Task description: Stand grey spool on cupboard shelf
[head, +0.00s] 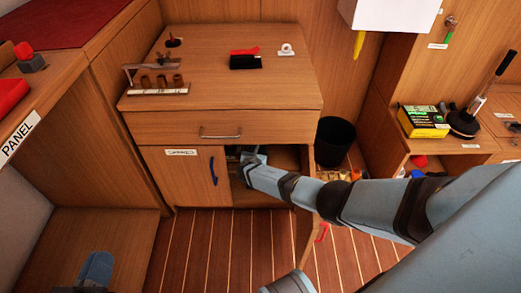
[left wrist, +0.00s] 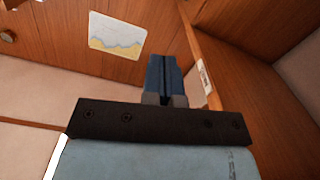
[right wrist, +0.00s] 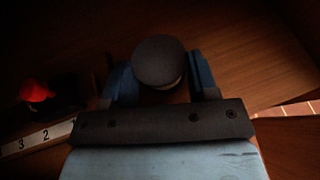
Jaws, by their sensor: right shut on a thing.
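My right arm reaches into the open right half of the low cupboard (head: 233,192), and its gripper is mostly hidden there in the head view. In the right wrist view, my right gripper (right wrist: 165,72) has its blue fingers on either side of the grey spool (right wrist: 158,60), shut on it. The spool's round dark end faces the camera; its lower part is hidden. A wooden board surface (right wrist: 255,65) lies around it in shadow; I cannot tell whether the spool touches it. My left gripper (head: 97,268) is shut and empty at the lower left, also in the left wrist view (left wrist: 165,75).
A red-topped object (right wrist: 35,92) and a numbered strip (right wrist: 45,138) lie left of the spool. A black bin (head: 335,140) stands beside the cupboard.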

